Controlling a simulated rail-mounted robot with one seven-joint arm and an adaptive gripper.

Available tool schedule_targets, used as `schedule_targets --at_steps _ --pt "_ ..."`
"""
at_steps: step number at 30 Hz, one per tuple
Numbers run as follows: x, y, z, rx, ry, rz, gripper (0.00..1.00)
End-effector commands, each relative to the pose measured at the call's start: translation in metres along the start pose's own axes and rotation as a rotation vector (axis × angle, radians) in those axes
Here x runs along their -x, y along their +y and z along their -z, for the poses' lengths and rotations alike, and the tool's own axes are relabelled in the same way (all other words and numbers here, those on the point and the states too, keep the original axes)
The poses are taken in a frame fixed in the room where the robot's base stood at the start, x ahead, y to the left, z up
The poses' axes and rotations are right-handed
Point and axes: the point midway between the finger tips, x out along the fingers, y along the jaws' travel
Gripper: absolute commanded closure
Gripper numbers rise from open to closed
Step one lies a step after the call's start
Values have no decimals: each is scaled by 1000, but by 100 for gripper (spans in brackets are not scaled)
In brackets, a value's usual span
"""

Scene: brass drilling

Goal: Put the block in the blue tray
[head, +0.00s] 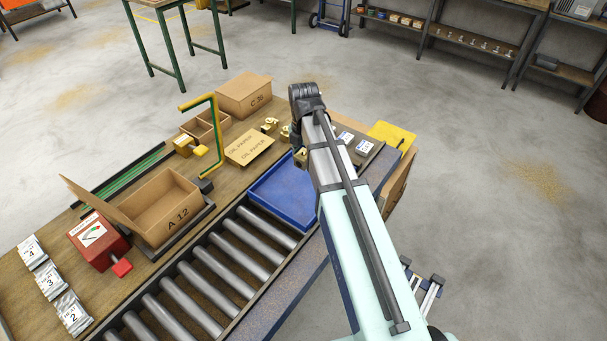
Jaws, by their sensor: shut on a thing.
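The blue tray (283,197) lies at the end of the roller conveyor, its visible floor bare. Its right part is hidden behind my arm. My gripper (299,147) is a small dark shape mostly hidden by my arm, just above the tray's far right edge. It is shut on a brass block (300,158), of which only a small part shows. I cannot tell the height of the block above the tray.
Rollers (215,285) lead up to the tray. Several brass pieces (269,125) and an oil paper pad (249,145) lie beyond it.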

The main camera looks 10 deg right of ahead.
Motion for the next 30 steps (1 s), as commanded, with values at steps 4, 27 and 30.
schedule_targets --at_steps 4,27,30 --pt "-25 -1 1 0 2 2 100" --pt "-88 0 0 0 0 0 100" --pt "-90 0 0 0 -1 -1 100"
